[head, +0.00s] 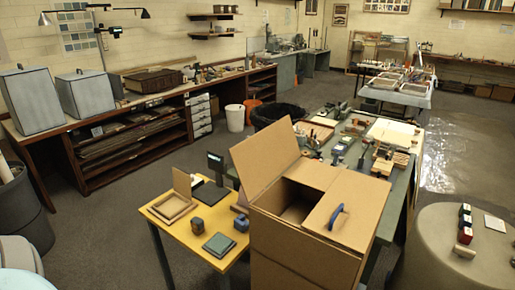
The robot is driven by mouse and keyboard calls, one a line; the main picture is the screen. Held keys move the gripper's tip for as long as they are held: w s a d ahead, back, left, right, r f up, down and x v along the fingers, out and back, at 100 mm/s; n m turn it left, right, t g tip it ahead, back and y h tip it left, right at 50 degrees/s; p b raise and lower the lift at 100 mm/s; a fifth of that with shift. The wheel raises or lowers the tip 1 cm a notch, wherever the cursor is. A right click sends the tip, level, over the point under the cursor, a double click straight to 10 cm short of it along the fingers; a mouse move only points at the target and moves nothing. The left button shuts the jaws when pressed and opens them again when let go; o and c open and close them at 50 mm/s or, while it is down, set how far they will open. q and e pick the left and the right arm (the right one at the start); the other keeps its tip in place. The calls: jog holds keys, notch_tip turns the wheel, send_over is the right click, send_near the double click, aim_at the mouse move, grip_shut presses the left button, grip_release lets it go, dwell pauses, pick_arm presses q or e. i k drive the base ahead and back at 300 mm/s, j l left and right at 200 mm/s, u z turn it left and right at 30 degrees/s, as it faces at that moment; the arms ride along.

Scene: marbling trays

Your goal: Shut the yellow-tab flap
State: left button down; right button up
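A tall cardboard box (300,258) stands at the front centre. Its left flap (262,155) is raised and leans outward to the left. Its right flap (352,196) lies about flat over the right part of the top and carries a blue handle (336,215). A narrower back flap (312,173) lies about level at the rear. A dark opening (297,205) shows between the left and right flaps. I see no yellow tab on any flap from here. Neither of my grippers is in view.
A yellow-topped table (171,236) with a small frame, blocks and a scale stands left of the box. A long cluttered bench (398,195) stands behind it. A round grey table (425,255) with several small blocks is at the right. Open floor (105,240) lies at the left.

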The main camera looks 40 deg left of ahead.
aim_at(258, 160)
jog(key=j+z, duration=0.1)
jog(key=j, duration=0.65)
jog(key=k+j, duration=0.1)
jog(key=j, duration=0.65)
jog(key=j+z, duration=0.15)
jog(key=j, duration=0.6)
jog(key=k, duration=0.05)
